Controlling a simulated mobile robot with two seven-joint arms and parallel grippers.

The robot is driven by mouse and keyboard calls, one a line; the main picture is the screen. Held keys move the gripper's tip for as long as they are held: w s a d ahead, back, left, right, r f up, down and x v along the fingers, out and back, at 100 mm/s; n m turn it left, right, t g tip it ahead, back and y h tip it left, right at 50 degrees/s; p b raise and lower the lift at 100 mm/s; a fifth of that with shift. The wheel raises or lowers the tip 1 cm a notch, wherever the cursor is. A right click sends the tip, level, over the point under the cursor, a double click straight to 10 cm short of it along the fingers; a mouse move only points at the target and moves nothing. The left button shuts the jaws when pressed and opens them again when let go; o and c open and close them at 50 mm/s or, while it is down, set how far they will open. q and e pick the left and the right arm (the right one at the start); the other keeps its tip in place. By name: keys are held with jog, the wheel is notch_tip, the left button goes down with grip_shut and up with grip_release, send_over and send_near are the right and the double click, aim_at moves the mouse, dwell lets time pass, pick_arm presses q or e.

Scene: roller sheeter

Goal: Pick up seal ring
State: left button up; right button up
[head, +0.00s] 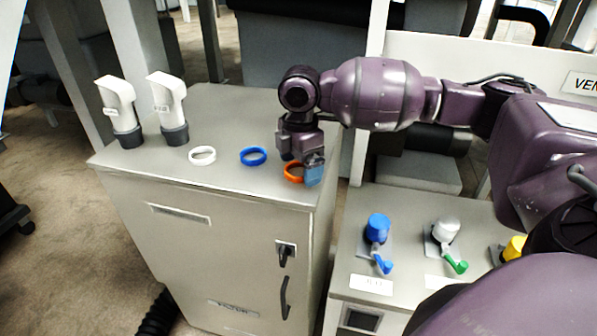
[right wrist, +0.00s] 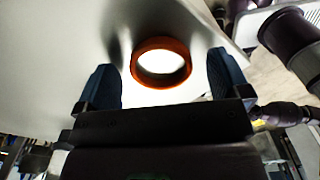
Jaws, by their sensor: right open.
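Three seal rings lie flat on the grey cabinet top: a white ring (head: 202,155), a blue ring (head: 253,156) and an orange ring (head: 292,172). My right gripper (head: 303,170) is low over the cabinet top at the orange ring and partly hides it in the head view. In the right wrist view, the orange ring (right wrist: 161,63) sits between the two open fingertips of my right gripper (right wrist: 163,85), with a gap on each side. Nothing is held. My left gripper is not in view.
Two white spouts with dark bases, one (head: 115,105) left of the other (head: 168,100), stand at the cabinet top's (head: 225,110) left. The orange ring is near the right edge. A lower bench with a blue valve (head: 378,228) and a grey valve (head: 445,230) stands at the right.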

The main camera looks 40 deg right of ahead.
jog(key=shift+f, duration=0.15)
jog(key=shift+c, duration=0.3)
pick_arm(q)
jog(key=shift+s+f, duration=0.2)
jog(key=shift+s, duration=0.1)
pick_arm(e)
jog(key=c, duration=0.9)
jog(key=shift+c, duration=0.2)
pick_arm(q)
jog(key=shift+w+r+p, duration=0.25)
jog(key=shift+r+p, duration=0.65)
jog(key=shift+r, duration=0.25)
pick_arm(e)
notch_tip(320, 180, up, 20)
jog(key=shift+f, duration=0.1)
